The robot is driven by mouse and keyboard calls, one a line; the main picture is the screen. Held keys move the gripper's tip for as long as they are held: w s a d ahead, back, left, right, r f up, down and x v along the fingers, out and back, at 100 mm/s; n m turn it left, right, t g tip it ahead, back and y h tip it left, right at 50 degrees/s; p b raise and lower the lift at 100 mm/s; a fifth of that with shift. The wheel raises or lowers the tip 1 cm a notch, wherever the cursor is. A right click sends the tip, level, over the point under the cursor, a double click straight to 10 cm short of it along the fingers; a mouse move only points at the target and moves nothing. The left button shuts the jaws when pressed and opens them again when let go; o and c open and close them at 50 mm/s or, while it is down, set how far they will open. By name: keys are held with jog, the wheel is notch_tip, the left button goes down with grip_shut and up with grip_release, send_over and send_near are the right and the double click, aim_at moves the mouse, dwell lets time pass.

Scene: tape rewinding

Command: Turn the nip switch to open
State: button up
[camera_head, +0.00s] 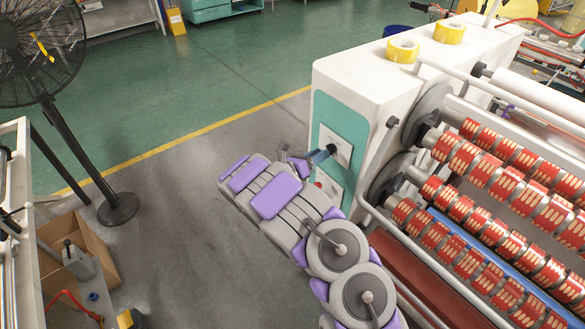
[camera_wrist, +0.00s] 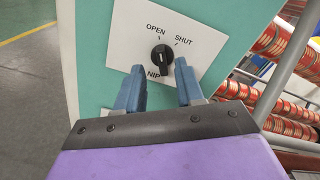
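The nip switch (camera_wrist: 161,58) is a black rotary knob on a white plate (camera_wrist: 205,60) marked OPEN, SHUT and NIP in the wrist view. Its pale pointer mark faces roughly up, near the OPEN side; its exact setting is hard to tell. My gripper (camera_wrist: 159,88) is open and empty, with its two blue fingers apart just below the knob, one to each side. I see no contact with the knob. In the head view my gripper (camera_head: 314,160) is at the plate (camera_head: 340,148) on the machine's end face, hiding the knob.
The white and teal machine (camera_head: 350,75) carries rollers with red rings (camera_head: 460,155) to the right of my arm. Yellow tape rolls (camera_head: 402,49) sit on its top. A black fan (camera_head: 118,208) and a cardboard box (camera_head: 90,240) stand left. The floor between is clear.

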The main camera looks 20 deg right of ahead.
jog(key=b+v, duration=0.1)
jog(key=v, duration=1.4)
jog(key=shift+r, duration=0.1)
jog(key=s+d+r+m+g+y+b, duration=0.2)
jog(key=s+d+m+g+b, duration=0.15)
jog(key=s+m, duration=0.35)
jog(key=s+d+r+m+g+y+b, duration=0.1)
jog(key=s+d+r+m+g+b, duration=0.15)
jog(key=s+d+m, duration=0.4)
jog(key=s+d+r+m+g+y+b, duration=0.1)
jog(key=s+d+m+g+y+b, duration=0.2)
jog(key=s, duration=0.6)
jog(key=s+a+f+m+y+b, duration=0.3)
jog(key=s+a+f+m+y, duration=0.1)
jog(key=s, duration=0.7)
jog(key=s+a+f+m+t+y+b, duration=0.1)
jog(key=s+a+f+m+y+b, duration=0.3)
jog(key=s+a+m+y, duration=0.3)
jog(key=s+a, duration=0.3)
jog(key=a, duration=0.1)
jog(key=shift+s+a+f+m, duration=0.25)
jog(key=shift+s+f+m, duration=0.05)
jog(key=shift+s+m, duration=0.1)
